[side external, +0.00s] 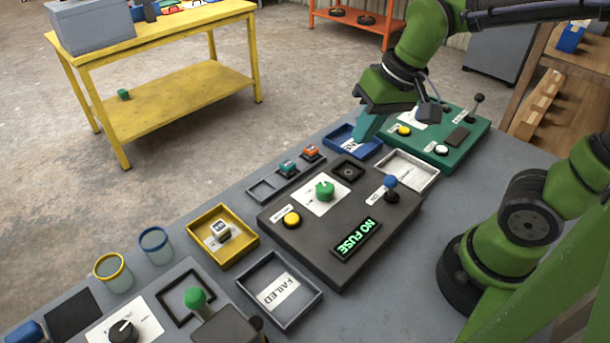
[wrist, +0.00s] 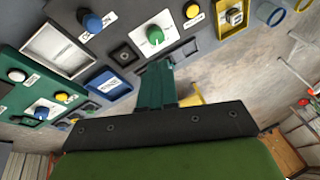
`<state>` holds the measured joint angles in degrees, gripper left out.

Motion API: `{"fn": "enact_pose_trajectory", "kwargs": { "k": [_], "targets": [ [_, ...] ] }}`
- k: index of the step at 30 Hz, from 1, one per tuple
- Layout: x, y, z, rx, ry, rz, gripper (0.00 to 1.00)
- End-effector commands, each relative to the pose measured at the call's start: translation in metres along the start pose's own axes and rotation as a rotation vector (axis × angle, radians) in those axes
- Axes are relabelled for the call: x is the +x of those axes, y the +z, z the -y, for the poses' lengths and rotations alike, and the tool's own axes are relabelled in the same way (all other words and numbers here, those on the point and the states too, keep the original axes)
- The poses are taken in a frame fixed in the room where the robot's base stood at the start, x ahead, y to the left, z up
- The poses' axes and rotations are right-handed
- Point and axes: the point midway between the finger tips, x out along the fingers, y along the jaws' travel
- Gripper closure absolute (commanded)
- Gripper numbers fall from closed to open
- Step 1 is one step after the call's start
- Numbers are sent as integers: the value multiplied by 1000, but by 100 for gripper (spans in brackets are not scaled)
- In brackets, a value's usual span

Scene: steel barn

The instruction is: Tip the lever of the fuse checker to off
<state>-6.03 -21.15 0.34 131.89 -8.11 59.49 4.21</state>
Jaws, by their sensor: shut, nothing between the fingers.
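The fuse checker (side external: 300,235) is a dark grey box in the middle of the table, with a lit green "NO FUSE" display (side external: 356,239), a green dial (side external: 325,190), a yellow button (side external: 291,219) and a square socket (side external: 347,171). Its lever has a blue ball knob (side external: 390,182) at the box's right end. The knob also shows at the top of the wrist view (wrist: 92,22); I cannot tell which way the lever leans. My gripper (side external: 362,138) is shut and empty, above the blue tray behind the checker, apart from the lever. Its teal fingers show in the wrist view (wrist: 157,70).
A green box (side external: 445,135) with a black-knobbed lever (side external: 479,98) stands at the back right. A white tray (side external: 407,187) and blue tray (side external: 337,137) lie between. A yellow tray (side external: 252,244) and "FAILED" tray (side external: 315,297) lie left. A green-knobbed lever (side external: 195,298) stands at the front.

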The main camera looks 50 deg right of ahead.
Motion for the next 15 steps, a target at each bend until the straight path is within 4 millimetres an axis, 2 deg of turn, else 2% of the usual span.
{"fn": "enact_pose_trajectory", "kwargs": {
  "k": [3, 9, 12, 15],
  "targets": [
    [23, -12, 10, 58, 128, 152, 100],
    [53, -31, 18, 250, 408, 307, 100],
    [59, -40, 20, 376, 543, 322, 100],
    [52, -47, 20, 504, 628, 299, 100]
  ]
}}
